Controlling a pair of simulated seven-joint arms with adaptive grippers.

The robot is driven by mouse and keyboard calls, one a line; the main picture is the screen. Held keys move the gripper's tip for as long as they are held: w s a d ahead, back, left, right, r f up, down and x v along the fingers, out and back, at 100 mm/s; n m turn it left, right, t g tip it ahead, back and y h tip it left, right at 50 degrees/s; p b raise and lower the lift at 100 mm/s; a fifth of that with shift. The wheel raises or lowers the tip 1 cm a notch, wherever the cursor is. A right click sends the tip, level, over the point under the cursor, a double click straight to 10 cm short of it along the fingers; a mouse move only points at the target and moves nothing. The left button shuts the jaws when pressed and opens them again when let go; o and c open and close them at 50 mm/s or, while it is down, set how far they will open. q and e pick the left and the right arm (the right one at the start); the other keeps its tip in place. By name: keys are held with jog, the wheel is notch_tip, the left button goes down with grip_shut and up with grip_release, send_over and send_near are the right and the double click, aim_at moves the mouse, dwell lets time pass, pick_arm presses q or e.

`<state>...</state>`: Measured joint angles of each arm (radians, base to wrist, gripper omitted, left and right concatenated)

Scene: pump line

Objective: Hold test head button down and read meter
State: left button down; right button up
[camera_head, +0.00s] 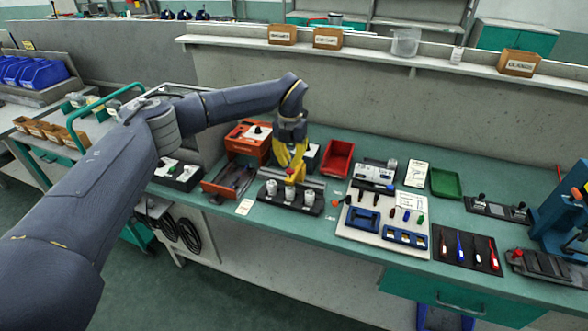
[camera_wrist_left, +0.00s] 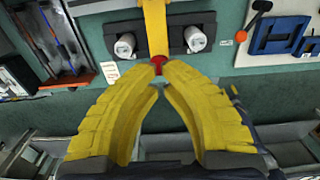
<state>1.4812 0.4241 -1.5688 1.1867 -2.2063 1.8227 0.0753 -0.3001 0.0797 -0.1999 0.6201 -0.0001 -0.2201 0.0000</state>
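My left gripper (camera_head: 291,174) has yellow fingers that point down at the red button (camera_head: 290,179). In the left wrist view the fingertips (camera_wrist_left: 159,82) come close together at the same red button (camera_wrist_left: 158,64). Whether they touch it cannot be told. The button sits by a yellow upright part (camera_wrist_left: 155,28) behind the tips. Below is a black holder (camera_head: 268,194) with white cylinders (camera_head: 309,197), one partly covered by the yellow part. A grey box with round white faces (camera_head: 374,172) stands to the right; it may be the meter, but no reading is legible. My right gripper is not in view.
An orange box (camera_head: 247,139) and a red bin (camera_head: 338,157) stand behind. A white board with blue holders (camera_head: 362,218) and a dark mat with screwdrivers (camera_head: 468,248) lie to the right. A blue press (camera_head: 567,212) stands at the far right.

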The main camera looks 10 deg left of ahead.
pick_arm(q)
jog(key=shift+r, duration=1.65)
